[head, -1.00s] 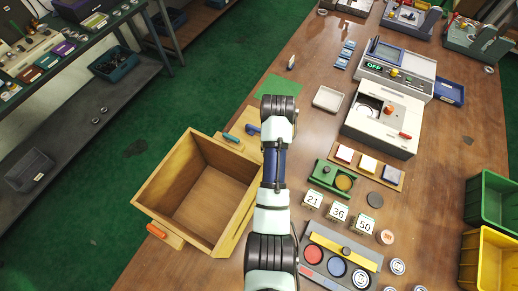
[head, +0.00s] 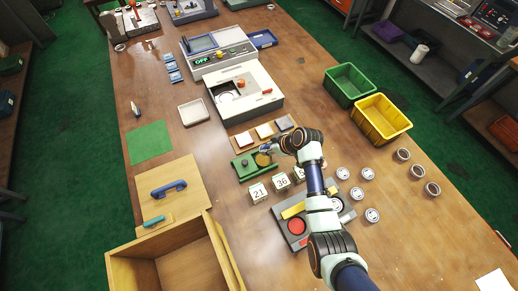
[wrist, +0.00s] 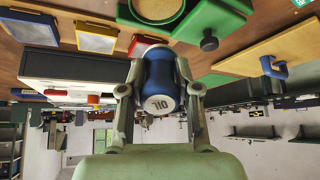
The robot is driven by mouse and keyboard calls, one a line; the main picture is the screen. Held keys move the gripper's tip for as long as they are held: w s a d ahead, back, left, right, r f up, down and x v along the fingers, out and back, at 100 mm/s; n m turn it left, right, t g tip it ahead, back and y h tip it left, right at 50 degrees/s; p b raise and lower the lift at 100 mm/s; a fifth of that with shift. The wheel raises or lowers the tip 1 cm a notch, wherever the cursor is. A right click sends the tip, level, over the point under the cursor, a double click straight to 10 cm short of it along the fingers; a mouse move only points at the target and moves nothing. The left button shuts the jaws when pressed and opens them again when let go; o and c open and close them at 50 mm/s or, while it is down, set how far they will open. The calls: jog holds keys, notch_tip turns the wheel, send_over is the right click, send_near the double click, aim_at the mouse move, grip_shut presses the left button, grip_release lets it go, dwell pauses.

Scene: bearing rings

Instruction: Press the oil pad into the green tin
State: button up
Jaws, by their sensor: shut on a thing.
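My gripper (wrist: 159,72) is shut on a blue, rounded oil pad (wrist: 159,74); its white end, marked OIL, faces the wrist camera. The green tin (head: 246,170) lies on the table in the head view, a green block with a round yellowish well (head: 262,159) and a dark knob. In the wrist view the tin (wrist: 205,18) is at the top edge, partly cut off, with its well (wrist: 157,8) beyond the pad. The pad looks apart from the well. In the head view my gripper (head: 267,150) is over the tin's right end, its fingers partly hidden.
A wooden tray with coloured pads (head: 264,133) lies just behind the tin. Number cubes (head: 258,192) stand in front. A white machine (head: 245,93) is behind, an open wooden box (head: 180,262) at front left. Green (head: 350,84) and yellow (head: 381,116) bins stand right.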

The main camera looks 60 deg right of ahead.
jog(key=shift+f+b, duration=2.5)
jog(key=shift+f, duration=0.4)
jog(key=shift+f+b, duration=0.5)
jog(key=shift+f, duration=0.25)
notch_tip(320, 180, up, 7)
jog(key=p, duration=0.6)
jog(key=shift+r+p, duration=0.2)
jog(key=shift+p, duration=0.1)
jog(key=shift+f, duration=0.1)
